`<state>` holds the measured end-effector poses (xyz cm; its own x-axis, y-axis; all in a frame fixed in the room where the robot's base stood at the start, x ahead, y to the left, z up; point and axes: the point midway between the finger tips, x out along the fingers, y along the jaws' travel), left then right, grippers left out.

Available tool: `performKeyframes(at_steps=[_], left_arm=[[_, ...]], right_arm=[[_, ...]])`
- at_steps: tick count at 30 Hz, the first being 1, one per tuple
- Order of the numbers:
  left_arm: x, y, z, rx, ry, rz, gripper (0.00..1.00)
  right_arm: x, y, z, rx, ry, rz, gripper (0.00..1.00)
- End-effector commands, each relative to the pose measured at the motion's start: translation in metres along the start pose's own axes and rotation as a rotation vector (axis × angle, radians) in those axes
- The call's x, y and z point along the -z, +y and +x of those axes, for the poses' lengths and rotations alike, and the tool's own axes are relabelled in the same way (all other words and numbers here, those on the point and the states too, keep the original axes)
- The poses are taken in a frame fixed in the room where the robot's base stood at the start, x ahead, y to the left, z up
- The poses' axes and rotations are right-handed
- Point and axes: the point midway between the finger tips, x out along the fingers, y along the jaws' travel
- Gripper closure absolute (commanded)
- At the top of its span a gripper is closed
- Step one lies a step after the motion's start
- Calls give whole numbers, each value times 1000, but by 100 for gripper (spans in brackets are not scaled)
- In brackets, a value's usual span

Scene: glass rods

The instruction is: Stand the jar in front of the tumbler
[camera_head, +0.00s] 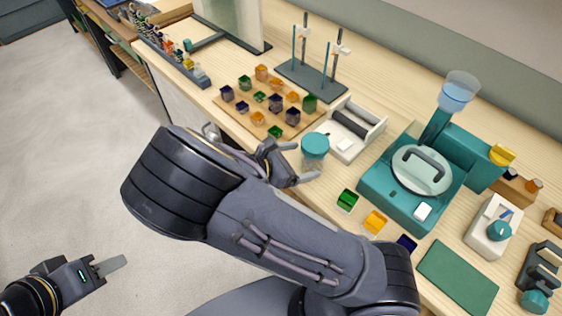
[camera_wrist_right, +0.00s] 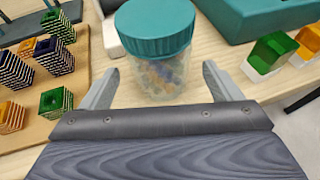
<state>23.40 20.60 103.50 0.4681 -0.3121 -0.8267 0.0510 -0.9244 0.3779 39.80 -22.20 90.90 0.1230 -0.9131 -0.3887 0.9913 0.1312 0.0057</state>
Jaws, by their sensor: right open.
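The jar (camera_head: 314,147) is clear with a teal screw lid and stands upright at the table's front edge. In the right wrist view the jar (camera_wrist_right: 158,62) shows small coloured pieces inside. My right gripper (camera_head: 302,163) is open, with its fingers on either side of the jar; a gap shows beside the fingers (camera_wrist_right: 160,90) in the wrist view. A white cradle with a dark roller (camera_head: 361,142), seemingly the tumbler, stands just behind and right of the jar. My left gripper (camera_head: 108,268) is over the floor, away from the table, seen side-on.
A wooden board (camera_head: 292,127) with several coloured blocks lies left of the jar. A large teal machine (camera_head: 382,190) with a clear cup (camera_head: 459,90) stands to the right. Green (camera_head: 347,201), orange (camera_head: 374,222) and dark blue boxes line the front edge. A rod stand (camera_head: 311,80) is behind.

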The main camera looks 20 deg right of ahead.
Motion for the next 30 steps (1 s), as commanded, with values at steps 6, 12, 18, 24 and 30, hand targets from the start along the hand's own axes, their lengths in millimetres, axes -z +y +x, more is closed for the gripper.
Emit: performKeyframes(at_steps=[6,12,18,24,30], left_arm=[[-1,-1,2,0,0,0,64],[-2,-2,3,0,0,0,64],[-2,-2,4,0,0,0,64],[-2,-2,4,0,0,0,64],[-2,-2,4,0,0,0,64]], right_arm=[[1,1,-50,-6,4,0,16],[0,1,-82,-3,2,1,16],[0,0,-96,0,1,-1,16],[-1,-9,-86,61,96,36,16],[-2,-51,-60,323,490,251,16]])
